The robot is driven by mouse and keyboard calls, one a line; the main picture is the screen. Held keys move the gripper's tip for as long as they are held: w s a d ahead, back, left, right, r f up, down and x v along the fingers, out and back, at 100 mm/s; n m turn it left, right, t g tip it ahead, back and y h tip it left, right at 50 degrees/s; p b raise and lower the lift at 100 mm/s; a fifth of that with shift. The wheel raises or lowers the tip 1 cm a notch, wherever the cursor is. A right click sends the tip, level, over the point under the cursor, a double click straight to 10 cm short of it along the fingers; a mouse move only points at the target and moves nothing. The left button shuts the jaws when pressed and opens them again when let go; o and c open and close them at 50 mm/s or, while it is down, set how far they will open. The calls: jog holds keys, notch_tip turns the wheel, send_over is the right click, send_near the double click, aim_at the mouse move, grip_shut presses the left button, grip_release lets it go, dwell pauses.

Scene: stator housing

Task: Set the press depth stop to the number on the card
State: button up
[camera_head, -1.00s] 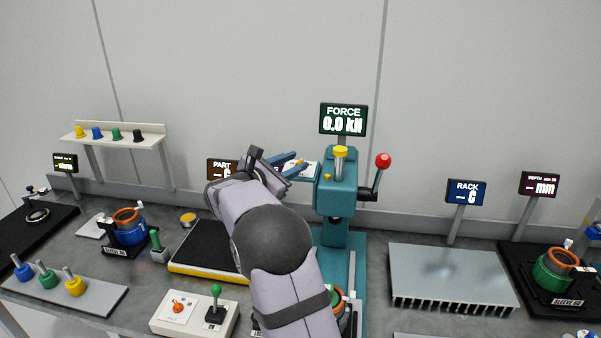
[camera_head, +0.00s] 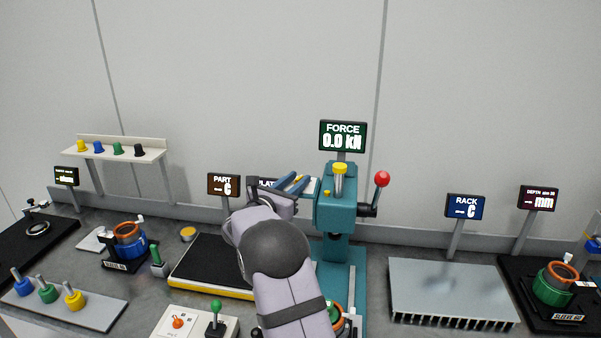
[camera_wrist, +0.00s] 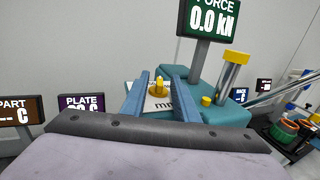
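The teal press (camera_head: 338,212) stands at the middle of the bench. A small yellow pointer knob (camera_wrist: 159,87) sits on a white dial plate (camera_wrist: 160,103) marked "mm" at the press's left side. My gripper (camera_wrist: 160,84) is open, with one blue finger on each side of the knob and gaps visible. In the head view, my gripper (camera_head: 293,184) reaches to the press's left, its fingers close to this plate. My arm and palm hide most of the dial there. I cannot make out a card with a readable number.
A yellow-capped post (camera_wrist: 233,68) and a small yellow button (camera_wrist: 206,100) stand beside the dial. The red-knobbed press lever (camera_head: 381,180) is on the right. The FORCE display (camera_head: 343,136) reads 0.0 kN. A PLATE display (camera_wrist: 81,105) stands left of the fingers.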

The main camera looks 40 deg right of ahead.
jog(key=shift+p+x, duration=0.45)
jog(key=shift+x, duration=0.8)
grip_shut()
